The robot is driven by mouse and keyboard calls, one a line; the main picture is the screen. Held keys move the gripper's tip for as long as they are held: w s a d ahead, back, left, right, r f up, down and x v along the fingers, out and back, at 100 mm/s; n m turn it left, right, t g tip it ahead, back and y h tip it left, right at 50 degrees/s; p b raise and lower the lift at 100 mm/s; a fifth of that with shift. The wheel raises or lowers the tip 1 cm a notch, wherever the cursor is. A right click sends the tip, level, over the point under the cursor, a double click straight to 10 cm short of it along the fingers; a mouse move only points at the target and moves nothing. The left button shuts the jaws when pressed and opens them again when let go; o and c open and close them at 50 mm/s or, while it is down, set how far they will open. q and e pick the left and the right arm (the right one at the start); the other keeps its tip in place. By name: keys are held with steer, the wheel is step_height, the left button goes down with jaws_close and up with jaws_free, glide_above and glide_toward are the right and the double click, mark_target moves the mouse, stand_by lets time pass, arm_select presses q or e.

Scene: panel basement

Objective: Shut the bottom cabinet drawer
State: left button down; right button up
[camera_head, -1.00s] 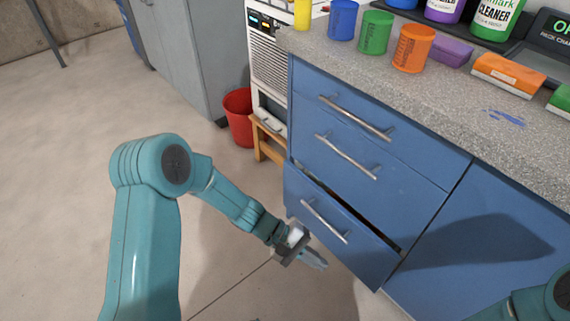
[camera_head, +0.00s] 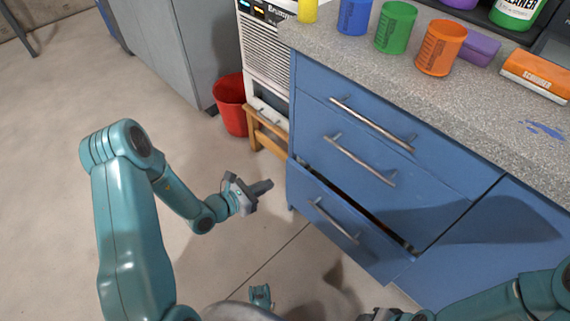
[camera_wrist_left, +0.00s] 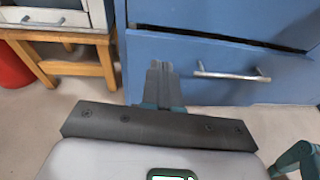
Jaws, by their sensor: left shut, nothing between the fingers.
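The bottom drawer (camera_head: 375,246) of the blue cabinet stands slightly open, with a dark gap along its top edge. Its silver bar handle (camera_head: 335,222) faces me. The two drawers above look shut. My left gripper (camera_head: 264,187) is shut and empty, just left of the drawer front near its left edge. In the left wrist view the closed fingertips (camera_wrist_left: 160,72) appear in front of the drawer front (camera_wrist_left: 215,52), left of the handle (camera_wrist_left: 232,74). I cannot tell whether they touch it. My right arm enters at the bottom right; its gripper is cut off or unclear.
A wooden stool (camera_head: 264,132) and a red bucket (camera_head: 231,104) stand left of the cabinet. Coloured cups, including a green one (camera_head: 395,28), stand on the speckled countertop (camera_head: 480,105). The floor left of and before the drawer is clear.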

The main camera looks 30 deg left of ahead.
arm_select(q)
steer(key=s+a+f+n+y, duration=0.1)
steer(key=s+a, duration=0.1)
steer(key=a, duration=0.2)
steer(key=b, duration=0.5)
glide_toward(290, 166)
steer(key=x, duration=0.5)
steer(key=shift+d+f, duration=0.15)
steer(key=shift+f, duration=0.1)
steer(key=shift+w+d+r, duration=0.1)
steer(key=shift+w+d, duration=0.1)
steer(key=shift+w, duration=0.4)
arm_select(e)
steer(key=shift+w+d+f, duration=0.15)
steer(key=shift+f, duration=0.55)
steer(key=shift+w+d+f, duration=0.1)
steer(key=shift+w+f, duration=0.05)
steer(key=shift+f, duration=0.5)
steer(key=shift+w+d+f, duration=0.15)
steer(key=shift+f, duration=0.55)
arm_select(q)
steer(key=shift+w, duration=0.1)
